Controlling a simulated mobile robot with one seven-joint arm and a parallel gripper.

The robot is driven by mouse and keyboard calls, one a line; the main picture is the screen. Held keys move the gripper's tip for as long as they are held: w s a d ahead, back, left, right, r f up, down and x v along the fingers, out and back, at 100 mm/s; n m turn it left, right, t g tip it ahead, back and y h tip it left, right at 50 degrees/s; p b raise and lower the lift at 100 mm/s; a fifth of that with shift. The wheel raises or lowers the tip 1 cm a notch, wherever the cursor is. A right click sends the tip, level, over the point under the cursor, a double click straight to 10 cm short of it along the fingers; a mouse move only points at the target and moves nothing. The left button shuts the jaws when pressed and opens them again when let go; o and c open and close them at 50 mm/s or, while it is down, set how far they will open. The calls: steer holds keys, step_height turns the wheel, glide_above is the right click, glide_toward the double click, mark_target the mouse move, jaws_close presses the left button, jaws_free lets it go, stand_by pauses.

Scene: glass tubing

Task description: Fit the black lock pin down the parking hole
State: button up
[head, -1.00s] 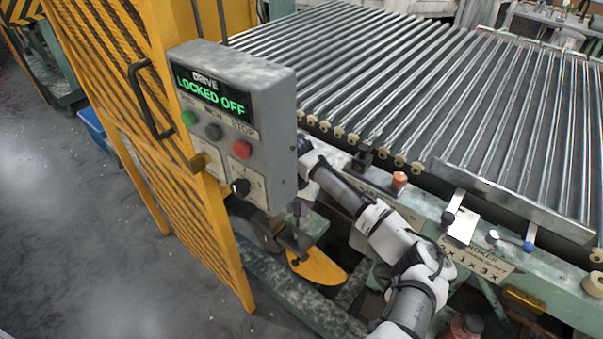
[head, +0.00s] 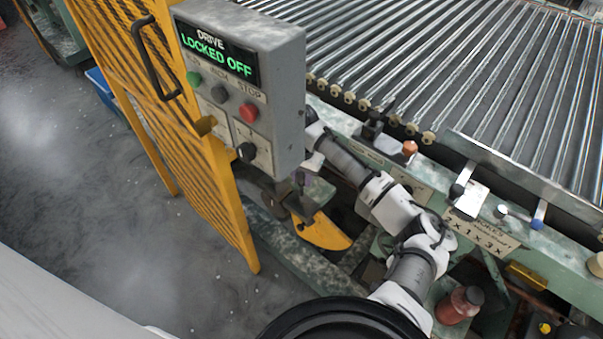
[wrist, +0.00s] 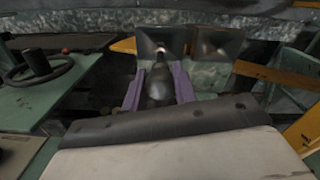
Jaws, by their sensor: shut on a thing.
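My gripper (wrist: 159,90) has two purple fingers in the wrist view. They are shut on a dark rounded piece (wrist: 158,85), which looks like the black lock pin. Its lower end is hidden. Just beyond the fingers stand two dark square-topped blocks, a left one (wrist: 155,42) and a right one (wrist: 215,42). I cannot tell from here whether either has the parking hole, or whether the pin touches them. In the head view a purple finger (head: 302,180) shows just below the control box, above a dark bracket (head: 299,208). The box partly hides my wrist.
The grey control box (head: 243,80) reads "DRIVE LOCKED OFF" and hangs close to my arm. A yellow mesh guard (head: 150,90) stands left. An orange plate (head: 322,234) lies below the bracket. Rollers (head: 400,50) fill the back right. A handwheel (wrist: 38,70) is left in the wrist view.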

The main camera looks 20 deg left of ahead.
mark_target(301, 194)
steer(key=shift+f+b, duration=0.55)
steer(key=shift+f, duration=0.95)
steer(key=shift+p, duration=1.1)
stand_by(0.6)
steer(key=shift+f+b, duration=1.5)
steer(key=shift+f, duration=2.05)
steer(key=o, duration=1)
steer(key=shift+o, duration=0.2)
step_height(301, 194, up, 14)
steer(key=shift+f+b, duration=0.1)
steer(key=shift+b, duration=0.35)
